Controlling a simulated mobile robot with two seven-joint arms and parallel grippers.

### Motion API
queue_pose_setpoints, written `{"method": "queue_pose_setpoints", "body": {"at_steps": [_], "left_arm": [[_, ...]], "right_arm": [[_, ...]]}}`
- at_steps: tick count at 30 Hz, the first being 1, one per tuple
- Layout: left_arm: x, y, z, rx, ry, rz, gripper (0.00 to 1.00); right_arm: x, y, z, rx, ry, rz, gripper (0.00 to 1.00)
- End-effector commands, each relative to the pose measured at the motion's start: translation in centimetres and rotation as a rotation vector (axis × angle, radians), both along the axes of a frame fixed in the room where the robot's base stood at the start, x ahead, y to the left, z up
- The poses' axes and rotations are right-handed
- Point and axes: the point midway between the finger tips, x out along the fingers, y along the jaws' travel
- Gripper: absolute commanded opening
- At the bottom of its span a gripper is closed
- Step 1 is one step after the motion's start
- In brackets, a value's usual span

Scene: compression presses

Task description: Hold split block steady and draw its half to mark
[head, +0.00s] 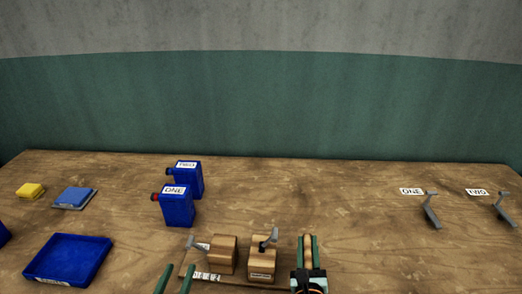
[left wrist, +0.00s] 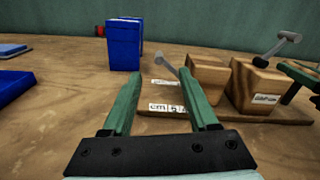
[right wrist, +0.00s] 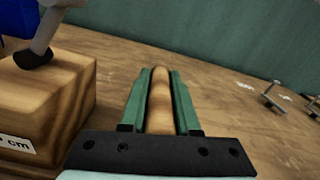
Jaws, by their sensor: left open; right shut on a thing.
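The split block's two wooden halves, the left half (head: 222,254) and the right half (head: 263,258), stand apart on a wooden board (head: 205,284) with white labels. The right half's label shows in the left wrist view (left wrist: 265,98). My right gripper (head: 307,258) is shut on a rounded wooden handle (right wrist: 160,98), right of the right half; I cannot tell how the handle joins the block. My left gripper (head: 174,280) is open and empty at the board's left end, short of the left half (left wrist: 207,82).
Two blue canisters (head: 177,206) stand behind the board. A blue tray (head: 68,260), a blue block (head: 75,197) and a yellow block (head: 30,190) are at left. Two grey levers (head: 432,212) with labels stand at right. The table between them and my right gripper is clear.

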Motion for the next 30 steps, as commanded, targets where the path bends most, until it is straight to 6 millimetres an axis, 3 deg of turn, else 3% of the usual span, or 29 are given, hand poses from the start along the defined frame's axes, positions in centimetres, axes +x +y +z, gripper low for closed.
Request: {"method": "queue_pose_setpoints", "body": {"at_steps": [1,2,10,20,30], "left_arm": [[0.0,0.0,0.0,0.000,0.000,0.000,0.60],[0.0,0.0,0.0,0.000,0.000,0.000,0.60],[0.0,0.0,0.0,0.000,0.000,0.000,0.60],[0.1,0.0,0.0,0.000,0.000,0.000,0.60],[0.0,0.0,0.0,0.000,0.000,0.000,0.60]], "right_arm": [[0.0,0.0,0.0,0.000,0.000,-0.001,0.00],[0.0,0.0,0.0,0.000,0.000,-0.001,0.33],[0.0,0.0,0.0,0.001,0.000,0.000,0.64],[0.0,0.0,0.3,0.003,0.000,0.000,0.65],[0.0,0.0,4.8,0.007,-0.003,-0.001,0.65]]}}
